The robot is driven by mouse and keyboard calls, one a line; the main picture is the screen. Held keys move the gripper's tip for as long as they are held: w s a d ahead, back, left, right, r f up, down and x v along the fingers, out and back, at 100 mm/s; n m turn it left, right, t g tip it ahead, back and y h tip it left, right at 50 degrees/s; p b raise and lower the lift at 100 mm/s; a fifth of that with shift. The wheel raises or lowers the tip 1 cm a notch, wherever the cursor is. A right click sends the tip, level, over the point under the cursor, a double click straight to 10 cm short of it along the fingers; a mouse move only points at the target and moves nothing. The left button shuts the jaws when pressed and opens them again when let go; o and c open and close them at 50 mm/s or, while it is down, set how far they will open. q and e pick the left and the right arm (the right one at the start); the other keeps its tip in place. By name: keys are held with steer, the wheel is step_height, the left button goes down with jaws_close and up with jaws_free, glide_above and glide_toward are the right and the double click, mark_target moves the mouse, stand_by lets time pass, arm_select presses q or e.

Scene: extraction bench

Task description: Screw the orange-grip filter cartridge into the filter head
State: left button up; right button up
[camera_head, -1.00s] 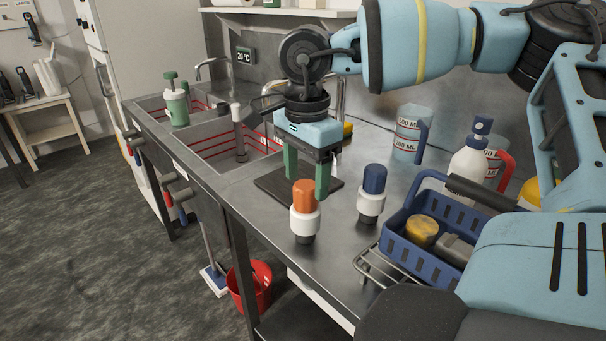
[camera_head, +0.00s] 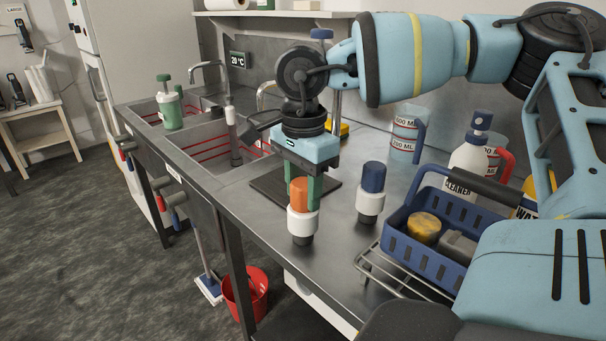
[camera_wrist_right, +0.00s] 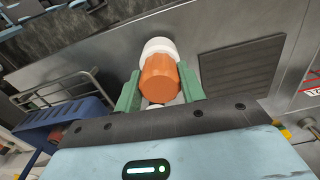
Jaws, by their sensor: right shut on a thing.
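The orange-grip filter cartridge (camera_head: 302,222) stands upright on the steel bench, with an orange top, white collar and dark lower end. My right gripper (camera_head: 305,190) has come down over it from above, its green fingers at the orange grip. In the right wrist view the orange grip (camera_wrist_right: 160,78) sits between the two fingers (camera_wrist_right: 160,90), which are shut on it. A similar cartridge with a blue grip (camera_head: 371,192) stands upright just to the right, apart from the gripper. I cannot clearly make out the filter head. My left gripper is not in view.
A blue basket (camera_head: 425,255) on a wire rack holds a yellow-topped jar, right of the cartridges. A dark mat (camera_head: 268,188) lies behind the gripper. Sinks (camera_head: 205,145) are at the left. Jugs and a spray bottle (camera_head: 467,165) stand at the back right. The bench front edge is near.

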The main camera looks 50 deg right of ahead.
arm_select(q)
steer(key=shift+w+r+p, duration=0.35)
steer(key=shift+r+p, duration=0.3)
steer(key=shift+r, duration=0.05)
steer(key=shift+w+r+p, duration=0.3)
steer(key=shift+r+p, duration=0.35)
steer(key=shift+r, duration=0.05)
arm_select(e)
steer(key=shift+r, duration=2.5)
